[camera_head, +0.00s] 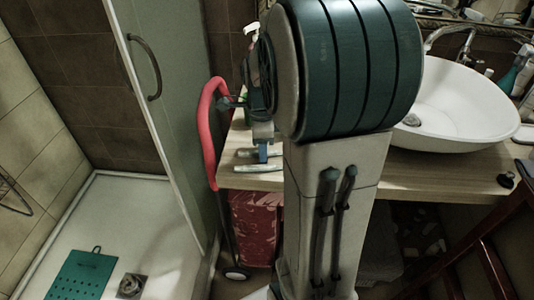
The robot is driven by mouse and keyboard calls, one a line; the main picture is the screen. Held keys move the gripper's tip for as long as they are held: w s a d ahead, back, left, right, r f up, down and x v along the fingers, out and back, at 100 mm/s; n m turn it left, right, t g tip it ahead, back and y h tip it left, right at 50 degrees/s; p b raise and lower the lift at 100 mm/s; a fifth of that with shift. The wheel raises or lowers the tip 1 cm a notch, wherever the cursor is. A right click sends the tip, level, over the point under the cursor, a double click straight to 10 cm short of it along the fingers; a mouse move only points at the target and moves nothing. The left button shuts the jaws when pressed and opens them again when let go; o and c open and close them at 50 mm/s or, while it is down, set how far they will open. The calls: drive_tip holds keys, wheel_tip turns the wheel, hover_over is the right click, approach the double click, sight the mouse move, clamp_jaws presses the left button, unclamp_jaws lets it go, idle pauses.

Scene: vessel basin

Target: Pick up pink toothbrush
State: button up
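I cannot make out a pink toothbrush in this view; my own arm blocks much of the counter. Small pale, slim items (258,168) lie near the left end of the wooden counter (415,168), too small to identify. My gripper (263,152) seems to be just above them, left of my large arm link, pointing down. Its fingers are too small and dark to show whether they are open or hold anything.
A white basin (460,115) stands on the counter at right, with a faucet (440,40) behind. A red curved handle (209,130) rises by the counter's left end, above a red bag (255,225). A glass shower door (165,110) and tray (165,215) are left.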

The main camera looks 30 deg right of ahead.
clamp_jaws()
drive_tip(key=shift+r, duration=0.1)
